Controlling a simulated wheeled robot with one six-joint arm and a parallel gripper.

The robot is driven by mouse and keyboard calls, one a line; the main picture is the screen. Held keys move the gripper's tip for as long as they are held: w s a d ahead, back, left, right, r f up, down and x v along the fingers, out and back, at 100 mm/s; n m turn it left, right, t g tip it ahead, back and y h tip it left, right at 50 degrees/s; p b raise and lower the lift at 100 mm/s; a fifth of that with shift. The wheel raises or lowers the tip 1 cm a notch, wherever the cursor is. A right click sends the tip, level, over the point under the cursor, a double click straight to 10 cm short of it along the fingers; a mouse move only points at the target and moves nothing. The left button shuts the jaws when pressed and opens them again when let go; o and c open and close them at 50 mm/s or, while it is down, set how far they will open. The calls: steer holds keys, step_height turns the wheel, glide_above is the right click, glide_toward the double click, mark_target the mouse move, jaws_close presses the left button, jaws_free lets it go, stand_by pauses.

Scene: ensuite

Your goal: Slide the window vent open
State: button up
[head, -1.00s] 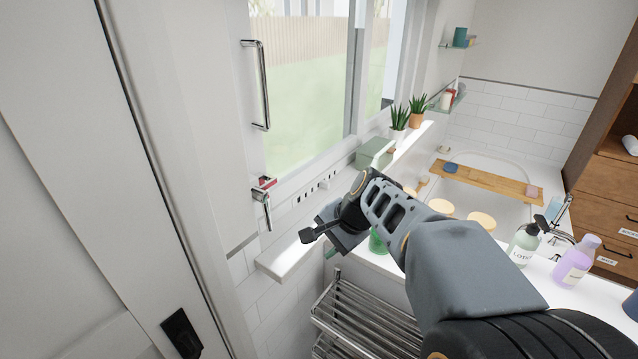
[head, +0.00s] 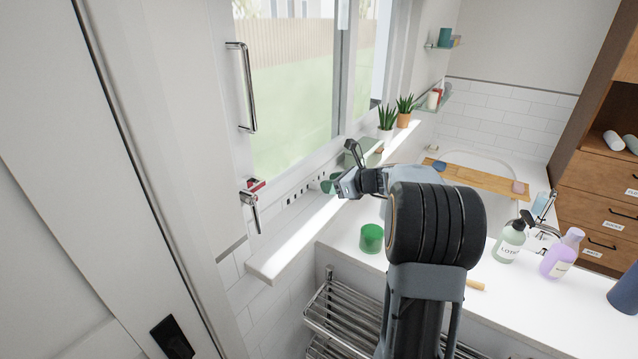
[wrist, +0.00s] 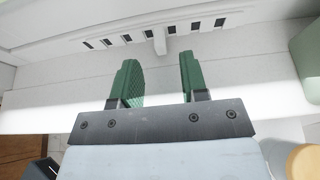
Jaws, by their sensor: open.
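The window vent (wrist: 125,39) is a white strip with a row of small dark slots under the window. It runs across the top of the wrist view, and part of it shows in the head view (head: 293,197), the rest behind my gripper. A small white upright tab (wrist: 159,41) stands out from the strip between the slots. My gripper (wrist: 159,72) is open, with its two green fingers pointing at the vent, one on each side of the tab's line. The tab appears ahead of the fingertips, with nothing between the fingers. In the head view my gripper (head: 331,183) is over the sill.
The white sill (head: 285,250) runs below the vent. Potted plants (head: 387,120) stand farther along. A chrome window handle (head: 247,88) and a red-marked latch (head: 252,192) are at left.

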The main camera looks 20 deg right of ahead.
mark_target(318, 184)
steer(key=shift+x, duration=2.55)
steer(key=shift+c, duration=0.3)
jaws_close()
